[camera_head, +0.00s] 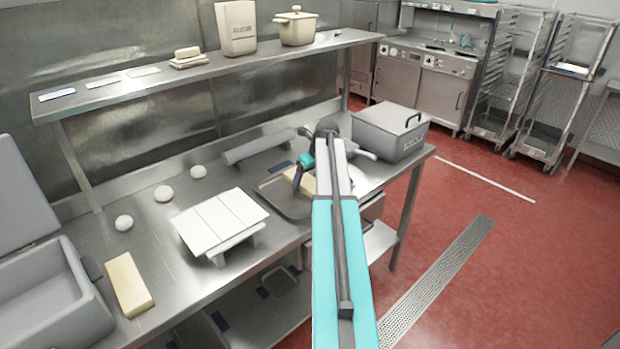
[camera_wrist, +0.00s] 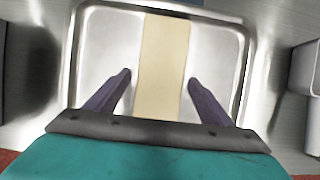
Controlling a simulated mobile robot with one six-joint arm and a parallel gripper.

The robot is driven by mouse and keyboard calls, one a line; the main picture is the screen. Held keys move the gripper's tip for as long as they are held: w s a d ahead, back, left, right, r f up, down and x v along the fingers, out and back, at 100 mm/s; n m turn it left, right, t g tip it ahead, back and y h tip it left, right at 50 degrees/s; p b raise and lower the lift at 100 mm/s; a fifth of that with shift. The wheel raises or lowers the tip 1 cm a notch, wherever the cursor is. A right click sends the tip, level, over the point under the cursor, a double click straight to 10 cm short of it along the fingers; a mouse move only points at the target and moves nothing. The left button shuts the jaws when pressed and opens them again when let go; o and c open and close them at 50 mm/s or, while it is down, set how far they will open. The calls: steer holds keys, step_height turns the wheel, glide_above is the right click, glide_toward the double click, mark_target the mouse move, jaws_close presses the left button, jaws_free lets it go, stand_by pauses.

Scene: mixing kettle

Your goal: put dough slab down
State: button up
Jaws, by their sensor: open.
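A pale yellow dough slab (camera_wrist: 164,62) lies in a shallow metal tray (camera_wrist: 103,52) in the wrist view. My gripper (camera_wrist: 158,76) is open, with one finger on each side of the slab and a visible gap to it on both sides. In the head view, the slab (camera_head: 301,181) shows in the tray (camera_head: 269,195) on the steel table, partly hidden by my gripper and arm. A second similar yellow slab (camera_head: 129,284) lies at the front left of the table.
A white slatted stand (camera_head: 220,221) is left of the tray. A lidded grey box (camera_head: 390,131) stands right of the tray. An open grey bin (camera_head: 45,290) is at far left. A shelf (camera_head: 215,68) runs above.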

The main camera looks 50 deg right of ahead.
steer(key=shift+r, duration=0.1)
steer(key=b+v, duration=0.2)
steer(key=v, duration=1)
steer(key=shift+w, duration=0.1)
stand_by(0.8)
